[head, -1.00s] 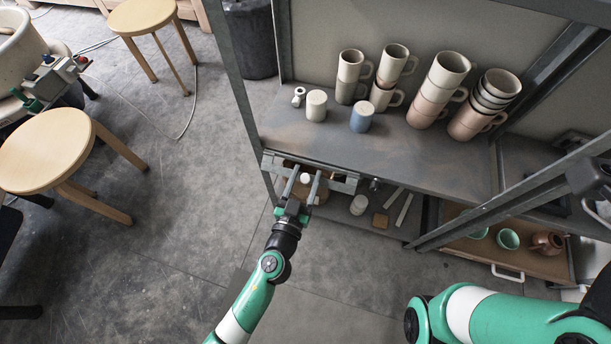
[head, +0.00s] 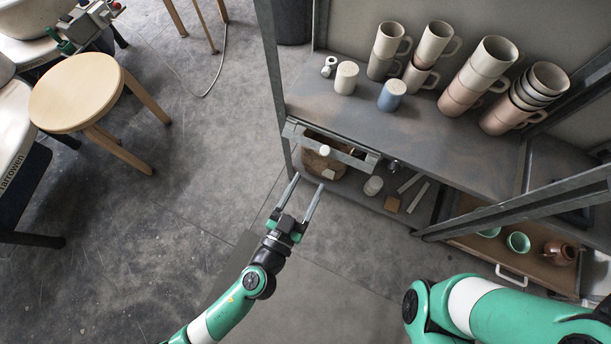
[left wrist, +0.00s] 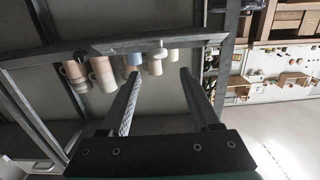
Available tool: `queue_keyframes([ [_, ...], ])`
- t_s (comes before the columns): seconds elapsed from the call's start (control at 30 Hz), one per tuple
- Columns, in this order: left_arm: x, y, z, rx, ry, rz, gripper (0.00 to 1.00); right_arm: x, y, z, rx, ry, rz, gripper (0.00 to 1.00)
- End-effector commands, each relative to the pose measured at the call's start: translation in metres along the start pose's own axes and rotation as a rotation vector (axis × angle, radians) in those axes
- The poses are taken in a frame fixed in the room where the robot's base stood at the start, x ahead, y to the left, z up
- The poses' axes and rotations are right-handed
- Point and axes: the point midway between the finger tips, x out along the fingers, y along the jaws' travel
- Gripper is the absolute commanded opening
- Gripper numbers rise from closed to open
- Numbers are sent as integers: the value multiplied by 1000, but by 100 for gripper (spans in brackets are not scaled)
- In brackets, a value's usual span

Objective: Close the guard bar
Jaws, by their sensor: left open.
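The guard bar (head: 350,157) appears to be the short grey metal bar with a white knob (head: 324,151) along the shelf's front left edge. A gap shows between bar and shelf. Its right end lies near a small dark fitting (head: 393,163); I cannot tell whether they engage. My left gripper (head: 306,186) is open and empty, in front of and below the bar, fingers pointing towards it. In the left wrist view the bar (left wrist: 190,39) crosses beyond the open fingers (left wrist: 158,75), apart from them. My right gripper is out of view.
Several stacked mugs (head: 492,55), white cups and a blue cup (head: 391,95) stand on the grey shelf (head: 440,135). A metal post (head: 500,206) stands at the right. A wooden stool (head: 75,92) is at the left. Open floor lies between stool and shelf.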

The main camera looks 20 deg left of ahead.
Motion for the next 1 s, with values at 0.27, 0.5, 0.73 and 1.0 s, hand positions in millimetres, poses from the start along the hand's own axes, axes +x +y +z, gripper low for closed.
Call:
queue_keyframes([
  [0.27,-2,0,0,0,1,-1,64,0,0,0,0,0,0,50],
  [0.5,0,0,8,-1,45,0,64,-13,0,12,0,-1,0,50],
  [0.73,19,0,5,-1,46,-2,64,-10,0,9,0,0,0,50],
  [1.0,80,0,4,0,46,-3,64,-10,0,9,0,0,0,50],
])
